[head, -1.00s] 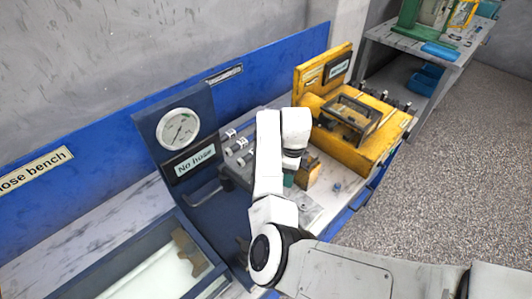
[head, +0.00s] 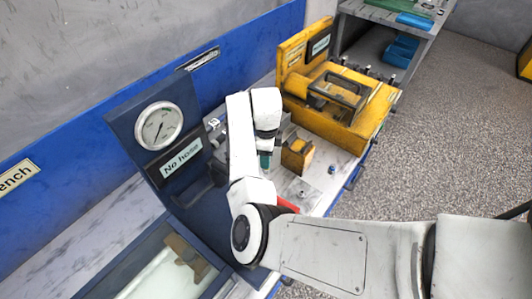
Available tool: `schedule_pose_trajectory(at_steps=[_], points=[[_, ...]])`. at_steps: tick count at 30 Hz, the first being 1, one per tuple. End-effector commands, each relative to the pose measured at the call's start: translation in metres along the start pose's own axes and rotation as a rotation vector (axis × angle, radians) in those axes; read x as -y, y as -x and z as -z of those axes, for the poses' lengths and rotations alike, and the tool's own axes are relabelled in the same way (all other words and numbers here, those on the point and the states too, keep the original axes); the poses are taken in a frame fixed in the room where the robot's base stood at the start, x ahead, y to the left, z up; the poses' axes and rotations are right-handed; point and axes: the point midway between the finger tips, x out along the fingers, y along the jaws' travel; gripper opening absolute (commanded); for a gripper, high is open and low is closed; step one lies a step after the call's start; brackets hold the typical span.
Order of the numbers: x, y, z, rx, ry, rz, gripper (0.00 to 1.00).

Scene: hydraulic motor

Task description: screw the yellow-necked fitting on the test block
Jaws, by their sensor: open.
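My gripper (head: 265,160) hangs at the end of my white arm, pointing down over the bench, with dark and teal parts at its lower end. It is open, and its fingers are hard to make out. A small yellow block (head: 298,156) stands just right of it; I cannot tell whether it is the test block. A small blue piece (head: 331,170) stands on the bench farther right, apart from the gripper. I cannot make out a yellow neck on any fitting. My arm hides part of the bench behind it.
A yellow machine with a dark handle (head: 345,92) stands behind right. A blue gauge panel (head: 165,122) reading "No hose" stands left. A light plate (head: 302,191) lies near the front edge. Small grey fittings (head: 215,123) show behind my arm.

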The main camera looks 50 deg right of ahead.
Motion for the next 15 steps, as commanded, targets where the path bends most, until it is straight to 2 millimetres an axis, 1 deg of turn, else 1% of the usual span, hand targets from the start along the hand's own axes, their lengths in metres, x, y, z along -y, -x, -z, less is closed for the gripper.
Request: schedule_pose_trajectory(at_steps=[1, 3, 12, 15], points=[[0.000, -0.011, 0.000, 0.000, 0.000, 0.000, 0.54], [0.000, -0.019, 0.000, 0.000, 0.001, 0.000, 0.54], [0.000, -0.049, 0.000, 0.000, 0.001, 0.000, 0.54], [0.000, -0.057, 0.000, 0.000, 0.001, 0.000, 0.54]])
